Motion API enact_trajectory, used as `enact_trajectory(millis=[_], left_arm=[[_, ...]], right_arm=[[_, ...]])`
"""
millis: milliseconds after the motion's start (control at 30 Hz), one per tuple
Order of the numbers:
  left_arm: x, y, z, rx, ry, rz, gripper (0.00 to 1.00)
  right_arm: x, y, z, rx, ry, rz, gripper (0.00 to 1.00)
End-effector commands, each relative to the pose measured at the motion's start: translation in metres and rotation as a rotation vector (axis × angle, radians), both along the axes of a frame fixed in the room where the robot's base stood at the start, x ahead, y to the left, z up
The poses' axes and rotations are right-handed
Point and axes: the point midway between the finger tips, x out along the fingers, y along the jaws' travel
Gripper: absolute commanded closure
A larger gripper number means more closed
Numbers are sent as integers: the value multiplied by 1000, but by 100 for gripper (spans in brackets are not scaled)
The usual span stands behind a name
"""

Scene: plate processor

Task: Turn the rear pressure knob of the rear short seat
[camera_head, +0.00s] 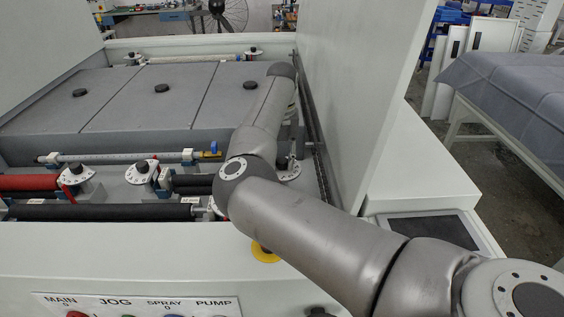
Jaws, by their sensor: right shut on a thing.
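My right arm comes in from the lower right and bends over the machine. My right gripper (290,158) is small and mostly hidden by the arm link; it points down at a white dial (290,173) at the right end of the front roller row and is shut on the black knob there. The knob itself is hardly visible. Other black knobs on white dials are a front left one (75,167), a front middle one (143,166), a rear left one (131,56) and a rear right one (253,50). My left gripper is not in view.
Grey covers (150,95) with black round handles fill the machine's middle. A tall white panel (365,80) stands close to the right of my arm. Red and black rollers (100,212) lie in front. A button panel (135,304) is on the front edge.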

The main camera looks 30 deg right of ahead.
Motion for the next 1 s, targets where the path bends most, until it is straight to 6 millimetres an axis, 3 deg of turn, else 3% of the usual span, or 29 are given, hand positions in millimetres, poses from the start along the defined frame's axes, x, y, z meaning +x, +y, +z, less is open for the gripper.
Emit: enact_trajectory(millis=[600, 1000], left_arm=[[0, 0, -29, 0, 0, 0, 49], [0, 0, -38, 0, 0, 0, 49]], right_arm=[[1, 0, 0, -2, -5, 565, 95], [1, 0, 2, -3, -5, 785, 95]])
